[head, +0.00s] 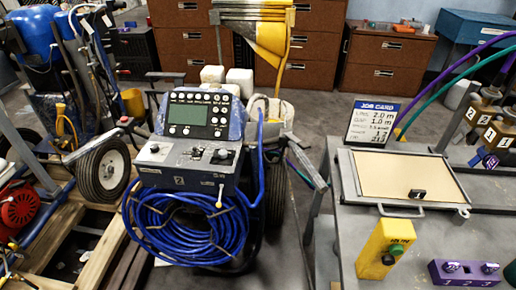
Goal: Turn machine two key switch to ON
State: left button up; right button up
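Machine two (186,170) stands left of centre, with a "2" label on its sloped front panel. Above that panel is a grey-green display with rows of round buttons (196,113). A coil of blue hose (185,225) hangs below the panel. Neither of my grippers is in view.
A grey workbench (400,232) at the right holds a beige board (400,176), a yellow button box (386,248) and a purple block (465,272). A job card (374,122) stands behind. Another wheeled machine with a blue tank (30,38) is at the left. Brown cabinets line the back.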

aim_at(223, 154)
jog(key=i+j+z, duration=0.15)
jog(key=j+z, duration=0.2)
jog(key=i+j+z, duration=0.1)
jog(key=j+z, duration=0.6)
jog(key=i+l, duration=0.05)
jog(key=l, duration=0.05)
